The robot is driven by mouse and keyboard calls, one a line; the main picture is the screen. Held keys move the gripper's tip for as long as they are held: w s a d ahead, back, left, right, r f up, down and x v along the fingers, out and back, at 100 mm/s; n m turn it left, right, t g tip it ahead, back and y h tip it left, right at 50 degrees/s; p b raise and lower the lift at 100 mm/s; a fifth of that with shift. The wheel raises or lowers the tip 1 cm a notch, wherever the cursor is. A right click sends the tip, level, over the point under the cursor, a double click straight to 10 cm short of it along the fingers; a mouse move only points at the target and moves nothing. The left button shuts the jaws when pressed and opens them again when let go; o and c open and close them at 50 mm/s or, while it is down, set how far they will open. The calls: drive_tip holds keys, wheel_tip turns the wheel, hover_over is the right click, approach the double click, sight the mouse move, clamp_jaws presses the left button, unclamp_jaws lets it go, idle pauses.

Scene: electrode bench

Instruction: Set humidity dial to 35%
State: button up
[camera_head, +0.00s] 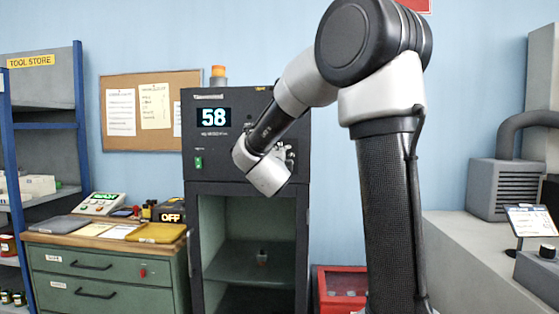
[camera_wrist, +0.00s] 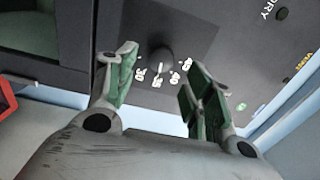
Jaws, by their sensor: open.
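The humidity dial (camera_wrist: 160,57) shows in the wrist view as a dark knob on a square plate, with small white numbers around its lower side. A short pale mark shows on the side by the numbers; I cannot tell exactly where it points. My gripper (camera_wrist: 158,72) is open, its green-padded fingers on either side of the knob in the picture; whether they touch it is unclear. In the head view, my gripper (camera_head: 287,153) is at the right of the dark cabinet's panel (camera_head: 200,133) and hides the dial. The lit display (camera_head: 213,118) reads 58.
The cabinet's open compartment (camera_head: 230,225) lies below the panel, with a small object on its shelf. A green drawer bench (camera_head: 100,275) stands left, with a box marked OFF (camera_head: 170,217). A red case (camera_head: 340,285) stands right of the cabinet.

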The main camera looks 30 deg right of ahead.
drive_tip(key=v, duration=0.7)
drive_tip(key=shift+s, duration=0.2)
drive_tip(key=shift+a, duration=0.15)
drive_tip(key=w+a+f+n+g+y, duration=0.1)
drive_tip(key=a+f+n+g+y, duration=0.1)
drive_tip(key=a+f+n+y, duration=0.9)
drive_tip(key=s+a+f+n+g+y, duration=0.2)
drive_tip(key=s+a+f+n+g, duration=0.15)
drive_tip(key=s+n, duration=0.5)
drive_tip(key=s+d+n+g+h, duration=0.1)
drive_tip(key=s+d, duration=0.4)
drive_tip(key=s, duration=0.6)
drive_tip(key=s+d+n+g+h, duration=0.1)
drive_tip(key=s+d+n+g, duration=0.3)
drive_tip(key=s, duration=0.8)
drive_tip(key=shift+d+h, duration=0.4)
drive_tip(key=shift+d, duration=0.5)
